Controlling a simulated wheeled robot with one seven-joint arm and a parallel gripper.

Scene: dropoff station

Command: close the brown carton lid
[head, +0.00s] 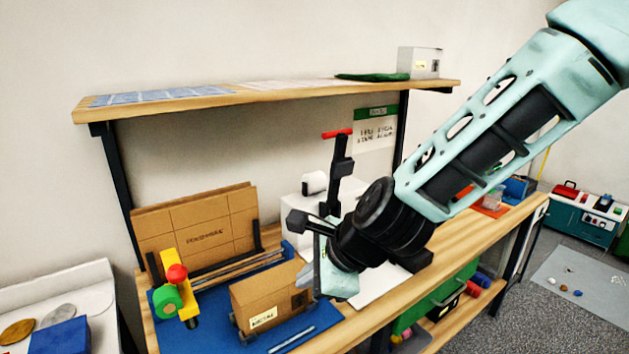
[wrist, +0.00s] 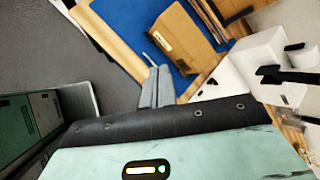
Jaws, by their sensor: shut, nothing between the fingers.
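The brown carton (head: 275,296) stands on a blue mat at the front of the workbench, with a white label on its front side. In the wrist view the carton (wrist: 178,38) lies beyond the fingertips. Its top looks covered by a flat brown panel, but I cannot tell whether the lid is fully down. In the wrist view my gripper (wrist: 155,82) is shut and empty. I cannot tell whether it touches the carton, and it hides part of that end.
Flat brown cardboard (head: 198,228) stands behind the mat. A yellow, red and green tool (head: 178,290) stands left of the carton. A black post with a red handle (head: 340,165) rises behind my gripper. A shelf (head: 265,92) spans above.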

